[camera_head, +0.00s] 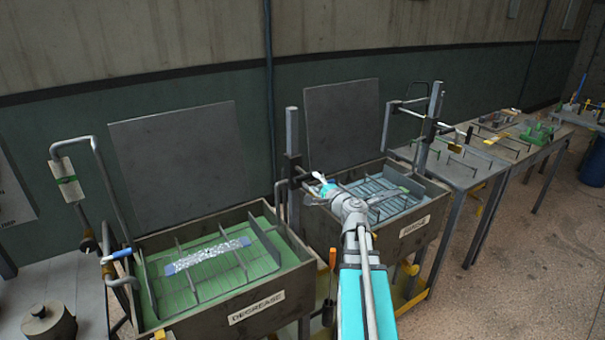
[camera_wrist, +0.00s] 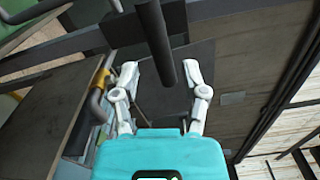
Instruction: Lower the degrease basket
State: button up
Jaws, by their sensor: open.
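The degrease tank (camera_head: 256,307) stands at the left centre of the head view, named by its front label and filled with green liquid. Thin dividers (camera_head: 185,258) of what looks like the degrease basket rise from the liquid, with a white speckled strip (camera_head: 208,255) among them. How deep the basket sits is unclear. A grey post (camera_head: 292,140) with a dark slide block stands at the tank's back right. My gripper (camera_head: 320,184) is near this post, above the gap between the tanks. In the wrist view my gripper (camera_wrist: 163,75) is open, with a dark round bar (camera_wrist: 155,40) between its fingers; contact is unclear.
The second tank (camera_head: 415,228), with blue liquid and its own post (camera_head: 432,125), stands to the right. A bent pipe with a blue grip (camera_head: 122,253) is at the left. Upright panels (camera_head: 180,155) stand behind the tanks. Metal tables (camera_head: 465,170) continue rightward; floor is clear at front right.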

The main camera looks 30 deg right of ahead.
aim_at(302, 170)
jog(key=w, duration=0.8)
grip_shut()
dwell(0.4)
